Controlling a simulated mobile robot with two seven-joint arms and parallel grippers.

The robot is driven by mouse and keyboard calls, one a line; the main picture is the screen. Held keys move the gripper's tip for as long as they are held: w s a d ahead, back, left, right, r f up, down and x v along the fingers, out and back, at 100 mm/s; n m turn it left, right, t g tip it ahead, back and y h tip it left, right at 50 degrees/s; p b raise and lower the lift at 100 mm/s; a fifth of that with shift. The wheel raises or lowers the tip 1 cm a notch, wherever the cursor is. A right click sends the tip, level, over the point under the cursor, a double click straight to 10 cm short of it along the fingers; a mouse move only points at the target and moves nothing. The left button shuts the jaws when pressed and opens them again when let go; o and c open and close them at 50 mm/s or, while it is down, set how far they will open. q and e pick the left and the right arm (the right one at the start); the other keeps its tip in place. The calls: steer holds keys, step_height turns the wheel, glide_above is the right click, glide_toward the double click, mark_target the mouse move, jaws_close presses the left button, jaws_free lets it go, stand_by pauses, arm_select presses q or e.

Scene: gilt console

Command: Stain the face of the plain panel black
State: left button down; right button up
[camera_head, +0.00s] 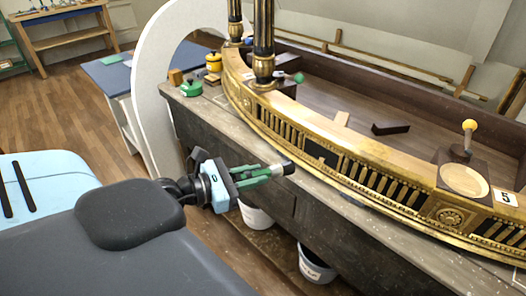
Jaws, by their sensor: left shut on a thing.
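The gilt console front (345,168) curves across the right half, with rows of gilt bars on dark ground. A plain rectangular panel (320,153) without bars sits in this front; its face looks dark, with a gilt border. My left gripper (268,173), with green fingers, is shut on a small pale piece with a black end (288,167), perhaps a stain applicator. It is in front of the console, left of and a little below the panel in the picture; I cannot tell the gap. My right gripper is not in view.
The console rests on a dark workbench (285,200). A yellow pot (213,62) and green-lidded pot (191,88) stand at its left end. A round wooden dish (464,180) and yellow-knobbed tool (469,128) are at right. Buckets (316,265) stand below. A white arch (150,100) rises at left.

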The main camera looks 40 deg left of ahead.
arm_select(q)
steer(key=shift+w+a+r, duration=0.2)
steer(key=shift+w+a, duration=0.15)
steer(key=shift+w, duration=0.25)
steer(key=shift+w+d, duration=0.2)
steer(key=shift+w, duration=2.35)
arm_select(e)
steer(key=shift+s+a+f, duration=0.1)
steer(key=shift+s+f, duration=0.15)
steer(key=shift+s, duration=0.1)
arm_select(q)
steer(key=shift+w, duration=0.25)
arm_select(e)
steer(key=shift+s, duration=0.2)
arm_select(q)
steer(key=shift+w, duration=0.55)
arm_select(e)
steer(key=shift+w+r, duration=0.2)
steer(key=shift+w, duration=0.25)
